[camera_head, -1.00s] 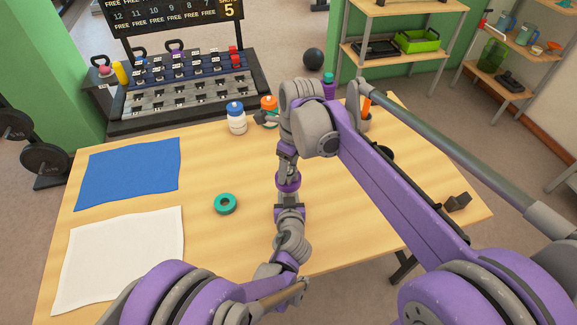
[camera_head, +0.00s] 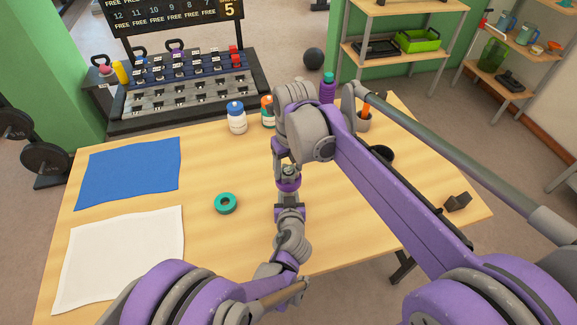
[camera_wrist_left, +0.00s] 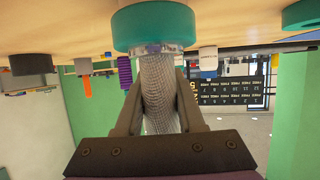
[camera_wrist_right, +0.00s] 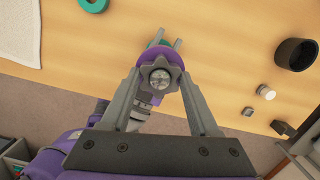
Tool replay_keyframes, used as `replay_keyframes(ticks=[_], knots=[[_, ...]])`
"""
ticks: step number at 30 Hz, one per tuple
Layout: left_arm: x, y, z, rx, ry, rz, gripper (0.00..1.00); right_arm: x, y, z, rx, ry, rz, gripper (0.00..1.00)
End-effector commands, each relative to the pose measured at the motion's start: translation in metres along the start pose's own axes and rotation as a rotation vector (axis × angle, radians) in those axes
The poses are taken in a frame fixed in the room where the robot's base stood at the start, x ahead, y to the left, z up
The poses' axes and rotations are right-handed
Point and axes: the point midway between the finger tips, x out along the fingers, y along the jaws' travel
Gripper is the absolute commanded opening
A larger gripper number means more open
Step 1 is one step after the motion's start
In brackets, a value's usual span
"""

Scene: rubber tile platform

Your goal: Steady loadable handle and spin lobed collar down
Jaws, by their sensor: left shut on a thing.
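The loadable handle (camera_wrist_left: 157,95) is a knurled metal bar, standing about upright with a teal disc (camera_wrist_left: 153,24) at its lower end, at or close to the tabletop. My left gripper (camera_wrist_left: 152,72) is shut around the bar. In the right wrist view, the grey lobed collar (camera_wrist_right: 160,75) sits at the handle's upper end over a purple disc (camera_wrist_right: 150,58), with the bar's shiny end in its middle. My right gripper (camera_wrist_right: 159,72) has its fingers apart on either side of the collar; contact is unclear. In the head view my right arm hides much of this.
A loose teal ring (camera_head: 226,203) lies on the wooden table (camera_head: 240,250). A blue mat (camera_head: 130,172) and white mat (camera_head: 120,258) lie left. A dark block (camera_head: 457,202) is right.

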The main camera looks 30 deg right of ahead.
Motion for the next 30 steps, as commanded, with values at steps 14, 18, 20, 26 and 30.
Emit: replay_keyframes(ticks=[14,18,20,26,30], knots=[[0.000,0.000,0.000,0.000,0.000,0.000,0.00,0.000,0.000,0.000,-0.002,0.000,0.001,0.95],[0.000,0.000,0.000,0.000,0.000,0.000,0.00,-0.005,0.000,0.001,-0.002,0.000,0.001,0.95],[0.000,0.000,0.000,0.000,0.000,0.000,0.00,-0.009,0.000,0.001,-0.002,0.000,0.001,0.95],[0.000,0.000,0.000,0.000,0.000,0.000,0.00,-0.021,0.000,0.003,-0.003,0.000,0.001,0.95],[0.000,0.000,0.000,0.000,0.000,0.000,0.00,-0.022,0.000,0.003,-0.110,-0.001,0.014,0.95]])
